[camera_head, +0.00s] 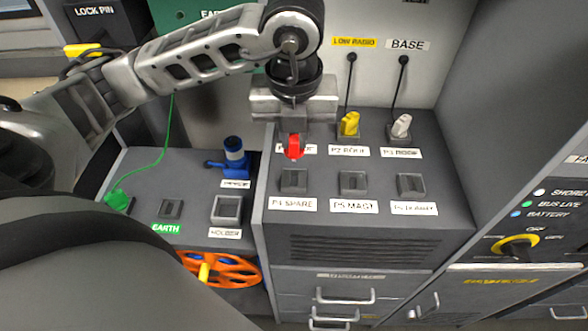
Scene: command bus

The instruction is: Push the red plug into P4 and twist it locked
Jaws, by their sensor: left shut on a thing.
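My left gripper (293,128) reaches in from the upper left, pointing down over the back row of the grey panel. It is shut on the red plug (294,148), which shows just below the fingers. The P4 SPARE socket (293,181) is a dark square in the front row at the left, nearer the camera than the plug. The socket looks empty and uncovered. The gripper hides the back-left position and part of its label. I cannot tell whether the plug's lower end touches anything. My right gripper is not in view.
A yellow plug (349,124) and a white plug (401,127) stand in the back row. Front sockets P5 (353,182) and P6 (411,185) look empty. A blue handled part (235,155), a holder (227,209) and an orange wheel (225,268) are at the left.

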